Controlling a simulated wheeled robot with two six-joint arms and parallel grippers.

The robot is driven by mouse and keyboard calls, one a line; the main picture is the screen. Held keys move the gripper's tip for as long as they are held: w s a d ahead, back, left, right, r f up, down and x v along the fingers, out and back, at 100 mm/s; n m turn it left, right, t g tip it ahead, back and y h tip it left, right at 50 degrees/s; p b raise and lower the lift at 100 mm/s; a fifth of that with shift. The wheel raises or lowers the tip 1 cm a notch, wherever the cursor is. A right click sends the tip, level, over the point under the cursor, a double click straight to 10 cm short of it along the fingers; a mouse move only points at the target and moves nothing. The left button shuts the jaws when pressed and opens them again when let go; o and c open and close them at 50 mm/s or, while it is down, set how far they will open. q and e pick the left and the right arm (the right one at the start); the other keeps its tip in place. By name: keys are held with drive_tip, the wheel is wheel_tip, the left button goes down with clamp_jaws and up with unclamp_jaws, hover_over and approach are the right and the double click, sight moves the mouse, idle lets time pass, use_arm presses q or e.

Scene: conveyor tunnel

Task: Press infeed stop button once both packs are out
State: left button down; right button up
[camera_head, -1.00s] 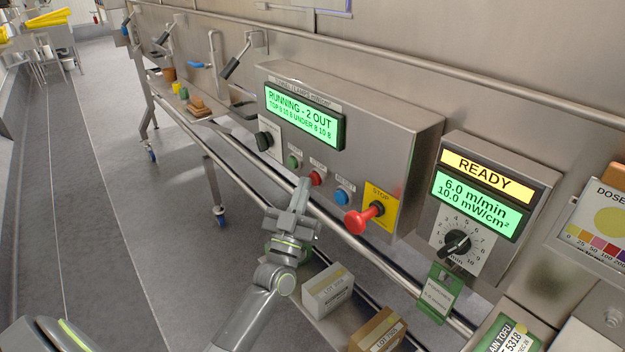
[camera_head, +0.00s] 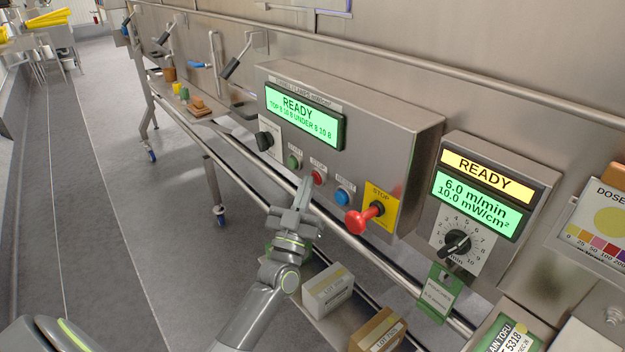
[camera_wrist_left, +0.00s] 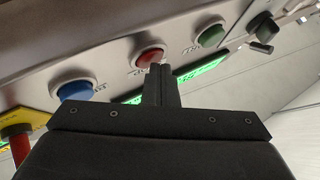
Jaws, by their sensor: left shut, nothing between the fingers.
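The red stop button (camera_head: 317,177) sits on the steel control box between a green button (camera_head: 293,161) and a blue button (camera_head: 342,197). It also shows in the left wrist view (camera_wrist_left: 150,58). My left gripper (camera_head: 305,187) is shut and empty, its tips just beside the red button. In the left wrist view the closed fingertips (camera_wrist_left: 160,68) overlap the button's lower edge; I cannot tell whether they touch. The box display (camera_head: 304,117) reads READY. Two boxes, one white (camera_head: 327,291) and one brown (camera_head: 379,334), lie below the control box. My right gripper is not in view.
A red mushroom knob (camera_head: 364,217) on a yellow STOP plate juts out right of the blue button. A second panel (camera_head: 488,205) with a dial and READY sign stands further right. A steel rail (camera_head: 345,233) runs below the control box. The floor at left is open.

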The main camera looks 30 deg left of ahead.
use_arm(q)
drive_tip(key=shift+s+a, duration=0.1)
drive_tip(key=shift+s, duration=0.05)
drive_tip(key=shift+s+a+p, duration=0.25)
drive_tip(key=shift+s+p, duration=0.15)
drive_tip(key=shift+s, duration=0.3)
drive_tip(key=shift+s+a+p, duration=0.25)
drive_tip(key=shift+s+a, duration=0.1)
drive_tip(key=shift+s, duration=0.45)
drive_tip(key=shift+s+a+p, duration=0.3)
drive_tip(key=shift+s, duration=0.45)
drive_tip(key=shift+s+a+p, duration=0.25)
drive_tip(key=shift+s+a, duration=0.1)
drive_tip(key=shift+s, duration=0.45)
